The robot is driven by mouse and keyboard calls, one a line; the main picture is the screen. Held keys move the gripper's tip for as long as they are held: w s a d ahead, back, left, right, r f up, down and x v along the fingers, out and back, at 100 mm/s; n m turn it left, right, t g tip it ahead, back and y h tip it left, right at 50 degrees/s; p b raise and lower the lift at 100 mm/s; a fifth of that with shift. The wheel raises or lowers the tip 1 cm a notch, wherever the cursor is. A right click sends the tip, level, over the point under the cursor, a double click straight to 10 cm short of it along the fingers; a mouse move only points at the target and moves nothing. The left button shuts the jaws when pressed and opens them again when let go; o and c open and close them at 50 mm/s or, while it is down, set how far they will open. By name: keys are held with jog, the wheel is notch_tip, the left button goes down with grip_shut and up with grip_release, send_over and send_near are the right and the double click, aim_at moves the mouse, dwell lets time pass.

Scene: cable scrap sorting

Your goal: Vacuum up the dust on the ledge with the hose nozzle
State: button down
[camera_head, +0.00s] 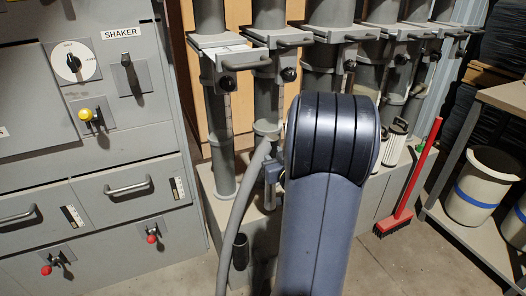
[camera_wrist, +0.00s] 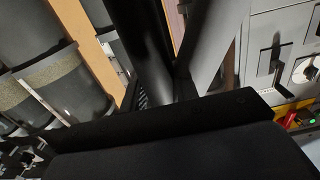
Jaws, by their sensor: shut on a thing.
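A grey hose (camera_head: 236,222) rises from the floor and bends to the right near its top, close to my arm in the head view. My gripper (camera_wrist: 170,100) is dark in the wrist view and is shut on the hose nozzle (camera_wrist: 143,35), a black tube running up from it. The nozzle's open end is not clear. In the head view my arm hides most of the gripper. The grey ledge (camera_head: 211,198) runs along the foot of the columns. My arm covers its middle, and I cannot make out dust on it.
Several grey columns with handles (camera_head: 215,130) stand along the ledge. A grey cabinet (camera_head: 130,160) with knobs and drawers is at left. A red brush (camera_head: 408,190) leans at right, beside a shelf (camera_head: 470,232) with white buckets (camera_head: 478,190).

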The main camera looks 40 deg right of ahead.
jog(key=w+d+f+b, duration=0.3)
jog(key=w+d+f, duration=0.1)
jog(key=w+f, duration=0.1)
jog(key=shift+d, duration=0.2)
dwell(0.5)
jog(key=shift+w+f, duration=0.1)
